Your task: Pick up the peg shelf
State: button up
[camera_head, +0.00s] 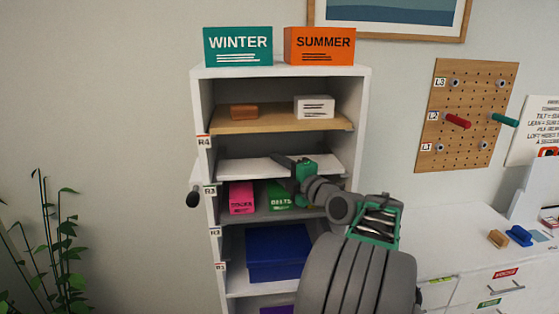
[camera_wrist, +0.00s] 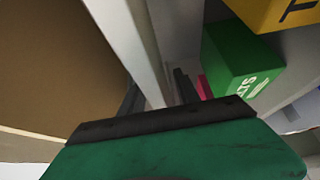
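A white shelf board (camera_head: 240,168) lies across the wardrobe at the R3 level, and I take it as the peg shelf. In the wrist view the board's pale edge (camera_wrist: 137,45) runs between the two dark fingertips of my gripper (camera_wrist: 158,95), one on each side. The fingers are apart, with a small gap seeming to show beside the board. Whether either finger touches it is unclear.
A wooden shelf (camera_head: 270,124) with a brown block (camera_head: 244,112) and a white box (camera_head: 314,107) is above. Below are a pink box (camera_head: 241,198) and a green BELTS box (camera_head: 279,196), also close by in the wrist view (camera_wrist: 232,62). A yellow box (camera_wrist: 278,12) is near it.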

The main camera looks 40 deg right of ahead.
jog(key=shift+c, duration=0.6)
grip_shut()
dwell(0.8)
